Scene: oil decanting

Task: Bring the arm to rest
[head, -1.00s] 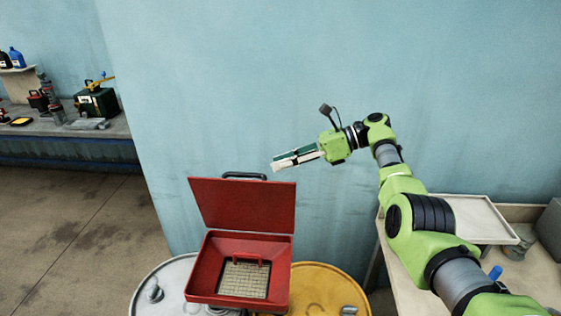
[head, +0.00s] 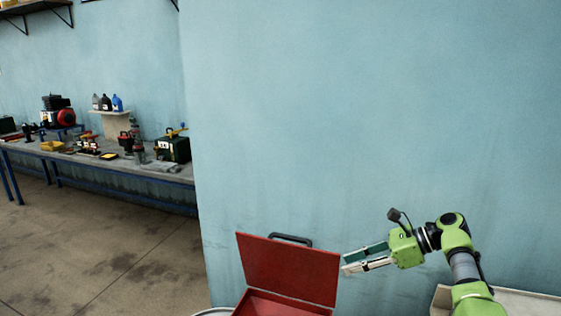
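My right gripper (head: 344,264) is at the lower right of the head view, on a green arm. The lid has a dark handle on top. The box's lower part is cut off by the bottom edge. My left gripper is not in view.
A pale tray or table edge (head: 520,300) shows at the lower right, behind my arm.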

